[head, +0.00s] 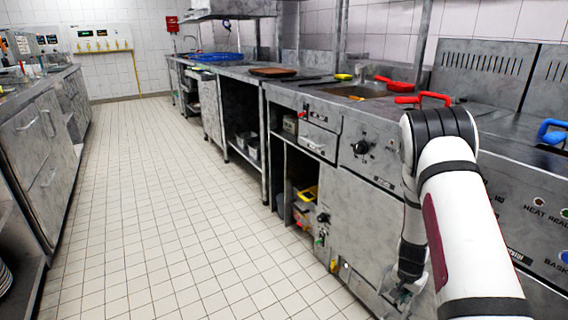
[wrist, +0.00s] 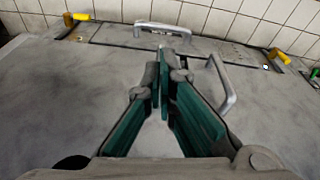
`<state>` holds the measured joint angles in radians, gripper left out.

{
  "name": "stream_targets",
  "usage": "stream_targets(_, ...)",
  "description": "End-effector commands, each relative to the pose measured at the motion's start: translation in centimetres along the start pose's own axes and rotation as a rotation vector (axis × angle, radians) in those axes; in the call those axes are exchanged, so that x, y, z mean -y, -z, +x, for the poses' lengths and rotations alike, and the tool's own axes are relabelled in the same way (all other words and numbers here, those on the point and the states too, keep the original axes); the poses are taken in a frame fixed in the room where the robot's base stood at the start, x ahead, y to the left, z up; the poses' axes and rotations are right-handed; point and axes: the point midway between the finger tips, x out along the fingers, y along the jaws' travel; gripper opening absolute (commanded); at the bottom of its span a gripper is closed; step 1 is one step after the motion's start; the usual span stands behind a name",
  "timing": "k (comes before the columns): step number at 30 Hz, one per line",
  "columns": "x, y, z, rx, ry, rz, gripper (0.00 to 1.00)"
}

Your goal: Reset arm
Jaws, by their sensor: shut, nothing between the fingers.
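My arm (head: 455,190) reaches in from the right of the head view, bends at a dark joint and hangs down in front of the steel counter. My gripper shows in the wrist view (wrist: 161,92), with green-lined fingers closed together and nothing between them. In the head view the gripper (head: 395,292) is low by the front of the cabinet, small and partly hidden. In the wrist view the fingers are over a grey steel panel (wrist: 70,105) with a metal handle (wrist: 162,30) beyond them and another handle (wrist: 225,88) close on the right. I cannot tell if they touch.
A steel counter (head: 300,88) runs along the right, with red handles (head: 423,98) and a blue handle (head: 552,132) on top. Open shelves (head: 300,190) hold small items. The tiled floor (head: 180,200) is clear. Cabinets (head: 45,150) line the left.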

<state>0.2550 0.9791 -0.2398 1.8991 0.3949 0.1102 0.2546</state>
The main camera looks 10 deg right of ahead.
Motion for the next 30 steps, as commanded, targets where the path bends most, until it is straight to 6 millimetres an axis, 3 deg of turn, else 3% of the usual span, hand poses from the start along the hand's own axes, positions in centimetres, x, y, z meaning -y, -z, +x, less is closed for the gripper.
stream_targets(1, 1.3, -0.1, -2.8, 0.013, 0.028, -0.021, 0.0)
stream_targets(6, 3.9, -1.9, -11.0, 0.07, 0.095, -0.105, 0.0)
stream_targets(14, 5.1, -6.5, -23.1, 0.143, 0.18, -0.264, 0.0)
stream_targets(18, 4.4, -9.5, -29.0, 0.172, 0.213, -0.358, 0.0)
stream_targets(23, 2.5, -13.3, -34.9, 0.196, 0.239, -0.473, 0.0)
stream_targets(30, -2.4, -19.3, -41.8, 0.214, 0.248, -0.65, 0.0)
